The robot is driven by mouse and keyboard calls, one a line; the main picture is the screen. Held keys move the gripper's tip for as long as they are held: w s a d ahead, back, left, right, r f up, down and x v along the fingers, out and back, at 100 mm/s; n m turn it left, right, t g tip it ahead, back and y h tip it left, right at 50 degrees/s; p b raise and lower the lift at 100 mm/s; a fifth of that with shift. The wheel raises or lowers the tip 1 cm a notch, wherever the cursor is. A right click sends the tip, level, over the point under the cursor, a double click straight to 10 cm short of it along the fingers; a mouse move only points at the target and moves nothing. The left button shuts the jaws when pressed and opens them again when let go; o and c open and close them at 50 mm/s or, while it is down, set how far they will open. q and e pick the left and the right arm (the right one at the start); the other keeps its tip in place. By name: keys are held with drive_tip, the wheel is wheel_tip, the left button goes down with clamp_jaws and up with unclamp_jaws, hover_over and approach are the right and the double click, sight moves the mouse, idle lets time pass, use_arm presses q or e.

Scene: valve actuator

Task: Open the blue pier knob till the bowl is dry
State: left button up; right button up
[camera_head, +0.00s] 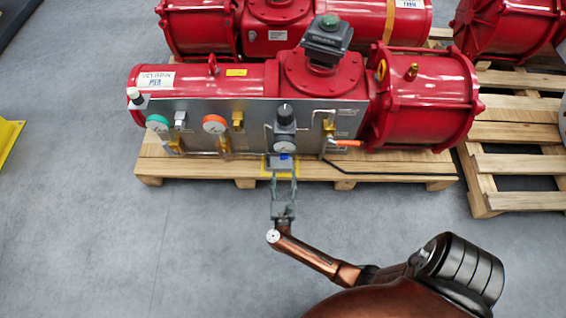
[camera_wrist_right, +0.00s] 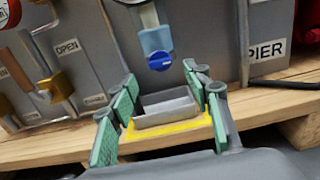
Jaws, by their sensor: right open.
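The blue pier knob (camera_wrist_right: 160,61) is a small round knob at the bottom of a clear bowl (camera_wrist_right: 154,38) under the regulator. A "PIER" label is on the panel to its right in the right wrist view. In the head view the knob (camera_head: 283,157) is a tiny blue spot below the gauge. A grey bowl-like tray (camera_wrist_right: 166,105) on a yellow base sits on the pallet below the knob; its inside is partly seen. My right gripper (camera_head: 283,178) is open and empty, in front of the knob and apart from it; its green-padded fingers (camera_wrist_right: 163,90) show at both sides. My left gripper is out of view.
The red valve actuator (camera_head: 210,90) with its grey panel (camera_head: 258,125) stands on a wooden pallet (camera_head: 205,172). An orange-handled valve (camera_head: 345,143) is right of the regulator. More red actuators stand behind. The grey floor in front is clear.

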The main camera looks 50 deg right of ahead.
sight(285, 159)
drive_tip(key=b+x, duration=0.1)
drive_tip(key=x, duration=0.4)
drive_tip(key=shift+w+d+f+b, duration=0.1)
drive_tip(key=shift+f+b, duration=0.05)
drive_tip(key=shift+b, duration=0.15)
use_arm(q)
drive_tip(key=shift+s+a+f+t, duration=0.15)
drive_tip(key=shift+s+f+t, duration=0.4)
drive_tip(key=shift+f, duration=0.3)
use_arm(e)
drive_tip(key=shift+w+d, duration=0.4)
drive_tip(key=shift+d, duration=0.1)
drive_tip(key=shift+c, duration=0.5)
drive_tip(key=c, duration=1.1)
drive_tip(key=shift+o, duration=0.2)
